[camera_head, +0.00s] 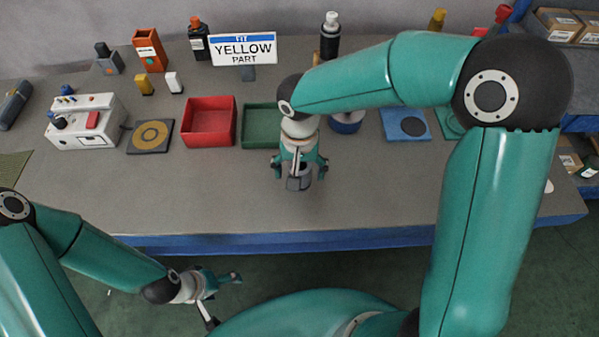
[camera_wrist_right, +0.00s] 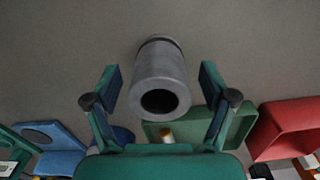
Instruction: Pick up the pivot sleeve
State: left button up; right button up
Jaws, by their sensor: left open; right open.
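The pivot sleeve appears to be a grey hollow cylinder (camera_head: 299,183) on the table's middle, below my right gripper (camera_head: 299,168). In the right wrist view the grey sleeve (camera_wrist_right: 160,75) shows its dark round bore toward the camera, with a darker band at its far end. My right gripper (camera_wrist_right: 158,85) is open, with one finger on each side of the sleeve and a visible gap on both sides. My left gripper (camera_head: 225,293) is open and empty, low in front of the table's front edge.
A red tray (camera_head: 209,141) and a green tray (camera_head: 261,144) stand behind the sleeve. A "YELLOW PART" sign (camera_head: 243,49) stands farther back. A white box device (camera_head: 85,137) and a square pad with a ring (camera_head: 134,149) are at left. The table's front is clear.

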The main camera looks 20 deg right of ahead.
jog(key=shift+c, duration=0.3)
jog(key=c, duration=1.3)
jog(key=shift+c, duration=0.4)
